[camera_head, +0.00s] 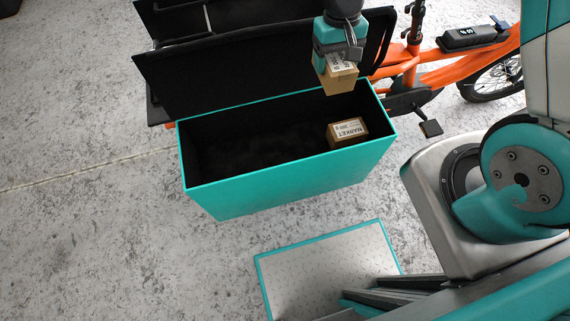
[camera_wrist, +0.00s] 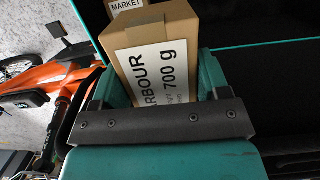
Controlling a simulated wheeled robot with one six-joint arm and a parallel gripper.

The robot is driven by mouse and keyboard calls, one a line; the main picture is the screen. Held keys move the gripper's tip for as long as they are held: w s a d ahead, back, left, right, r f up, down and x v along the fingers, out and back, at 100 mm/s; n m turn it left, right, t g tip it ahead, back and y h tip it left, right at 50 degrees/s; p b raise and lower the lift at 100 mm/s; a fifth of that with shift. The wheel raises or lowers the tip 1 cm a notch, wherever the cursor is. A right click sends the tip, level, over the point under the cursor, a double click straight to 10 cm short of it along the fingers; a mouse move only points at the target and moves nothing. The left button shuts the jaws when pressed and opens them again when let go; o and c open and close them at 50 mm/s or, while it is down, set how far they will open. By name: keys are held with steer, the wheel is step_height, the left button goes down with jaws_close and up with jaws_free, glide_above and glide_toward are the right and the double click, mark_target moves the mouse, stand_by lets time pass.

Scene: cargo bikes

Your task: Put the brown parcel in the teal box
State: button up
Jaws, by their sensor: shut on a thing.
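My gripper (camera_head: 337,58) is shut on a brown parcel (camera_head: 340,80) and holds it over the back right part of the open teal box (camera_head: 285,185). In the wrist view the held parcel (camera_wrist: 160,50) sits between the fingers, with a white label reading "RBOUR" and "700 g"; the label is partly covered by my gripper. A second brown parcel (camera_head: 347,132), labelled "MARKET", lies inside the box at the right end. It also shows at the top of the wrist view (camera_wrist: 125,5), beyond the held parcel.
The box's black lid (camera_head: 240,75) stands open behind it. An orange cargo bike (camera_head: 400,60) is at the back right, with a pedal (camera_head: 430,128) near the box. A grey plate with teal edges (camera_head: 325,270) lies in front. The left and middle of the box look empty but dark.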

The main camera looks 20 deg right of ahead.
steer(key=a+f+b, duration=0.2)
steer(key=f+b, duration=0.5)
steer(key=b, duration=0.1)
steer(key=a+f+b, duration=0.3)
steer(key=f+b, duration=0.3)
steer(key=b, duration=0.8)
glide_above(306, 151)
steer(key=f, duration=2)
steer(key=shift+w+a, duration=0.1)
steer(key=shift+w, duration=0.3)
steer(key=shift+f, duration=0.15)
steer(key=o, duration=1.4)
